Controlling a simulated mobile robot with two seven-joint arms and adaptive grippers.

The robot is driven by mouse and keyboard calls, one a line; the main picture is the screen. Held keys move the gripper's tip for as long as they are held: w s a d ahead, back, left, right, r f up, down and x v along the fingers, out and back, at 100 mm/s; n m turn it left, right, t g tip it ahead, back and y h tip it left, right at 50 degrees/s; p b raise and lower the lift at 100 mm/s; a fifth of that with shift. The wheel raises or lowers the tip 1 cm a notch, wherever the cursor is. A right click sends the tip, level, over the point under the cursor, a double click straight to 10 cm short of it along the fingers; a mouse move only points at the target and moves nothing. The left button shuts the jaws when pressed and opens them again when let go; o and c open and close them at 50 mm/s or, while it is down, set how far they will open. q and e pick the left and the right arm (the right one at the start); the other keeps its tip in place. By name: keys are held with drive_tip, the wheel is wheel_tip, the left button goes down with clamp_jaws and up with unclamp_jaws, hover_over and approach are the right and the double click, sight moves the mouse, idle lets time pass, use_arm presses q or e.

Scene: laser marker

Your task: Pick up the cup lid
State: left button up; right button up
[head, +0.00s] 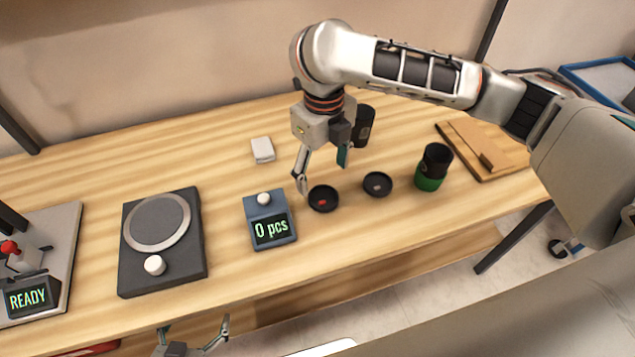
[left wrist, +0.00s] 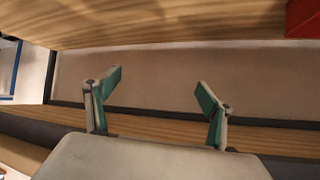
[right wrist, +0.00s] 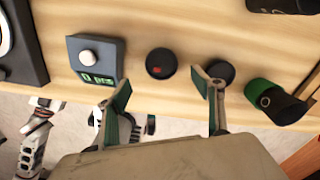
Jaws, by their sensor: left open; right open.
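Two round black lids lie on the table. The lid with a red mark (head: 323,198) is just right of the counter box, and it also shows in the right wrist view (right wrist: 161,64). The lid with a grey mark (head: 377,184) is to its right, and a finger partly covers it in the right wrist view (right wrist: 221,72). My right gripper (head: 323,179) is open and empty, above and just behind the red-marked lid. My left gripper (head: 193,338) is open and empty, low at the table's front edge; its spread fingers show in the left wrist view (left wrist: 158,98).
A black cup with a green base (head: 431,168) stands right of the lids, and a dark cup (head: 363,125) behind my right gripper. A counter box (head: 270,219) reads "0 pcs". A turntable device (head: 162,242), white block (head: 262,150) and wooden board (head: 485,150) stand around.

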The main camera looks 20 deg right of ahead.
sight(325, 201)
drive_tip(key=f, duration=0.2)
drive_tip(key=shift+s+f+b, duration=0.35)
drive_tip(key=shift+f+b, duration=0.05)
drive_tip(key=f, duration=0.1)
drive_tip(key=f+b, duration=0.1)
drive_tip(key=f, duration=0.1)
drive_tip(key=shift+d+f, duration=0.25)
drive_tip(key=shift+f, duration=0.1)
drive_tip(key=shift+w+f+b, duration=0.1)
drive_tip(key=shift+f+b, duration=0.35)
drive_tip(key=shift+f, duration=0.15)
drive_tip(key=c, duration=1.1)
use_arm(q)
drive_tip(key=shift+a+f, duration=0.15)
drive_tip(key=shift+f, duration=0.35)
drive_tip(key=shift+a+f, duration=0.15)
drive_tip(key=shift+f, duration=0.35)
use_arm(e)
drive_tip(key=shift+o, duration=0.2)
